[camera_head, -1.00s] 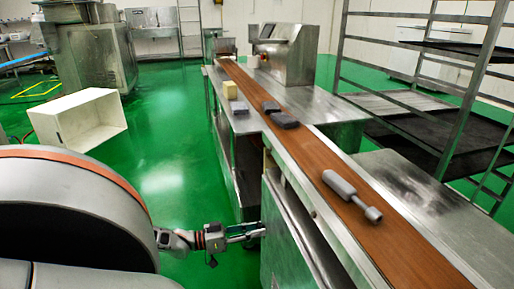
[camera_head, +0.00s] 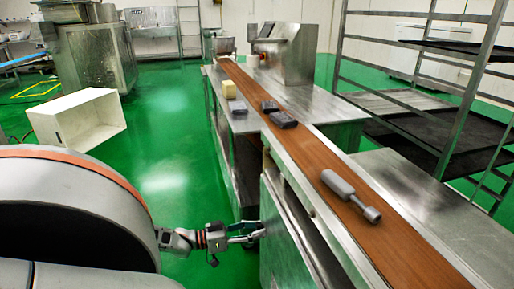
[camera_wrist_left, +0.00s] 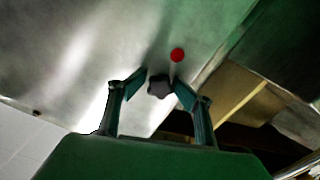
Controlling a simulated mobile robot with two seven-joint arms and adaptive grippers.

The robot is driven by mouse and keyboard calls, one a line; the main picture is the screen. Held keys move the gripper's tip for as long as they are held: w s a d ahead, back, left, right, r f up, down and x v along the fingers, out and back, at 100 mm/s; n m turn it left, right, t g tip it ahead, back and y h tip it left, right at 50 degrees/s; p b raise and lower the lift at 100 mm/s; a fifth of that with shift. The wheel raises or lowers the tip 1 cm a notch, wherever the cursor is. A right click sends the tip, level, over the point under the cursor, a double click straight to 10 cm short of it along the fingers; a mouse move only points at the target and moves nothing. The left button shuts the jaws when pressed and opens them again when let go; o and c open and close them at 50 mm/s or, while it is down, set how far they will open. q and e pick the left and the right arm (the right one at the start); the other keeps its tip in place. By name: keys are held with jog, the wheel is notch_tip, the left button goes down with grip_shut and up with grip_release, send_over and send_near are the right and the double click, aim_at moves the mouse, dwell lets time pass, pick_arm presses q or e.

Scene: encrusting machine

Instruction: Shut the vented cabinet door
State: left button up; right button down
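The vented cabinet door is likely the bare metal panel (camera_head: 281,240) on the counter's near left side. Its vents cannot be made out. A dark gap shows between its upper edge and the counter. In the left wrist view a metal panel (camera_wrist_left: 95,55) fills the upper left, with a red dot (camera_wrist_left: 177,55) and a dark lobed knob (camera_wrist_left: 159,87). My left gripper (camera_head: 263,229) is at the panel's left edge. In the left wrist view its fingertips (camera_wrist_left: 160,80) are apart, one on each side of the knob; contact cannot be told. My right gripper is not in view.
A brown conveyor belt (camera_head: 300,154) runs along the counter, with a grey roller-like tool (camera_head: 349,195) and dark blocks (camera_head: 281,119) on it. A white open box (camera_head: 84,121) lies on the green floor. A rack (camera_head: 462,120) stands right.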

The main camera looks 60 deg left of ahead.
pick_arm(q)
jog(key=v, duration=1.2)
dwell(0.3)
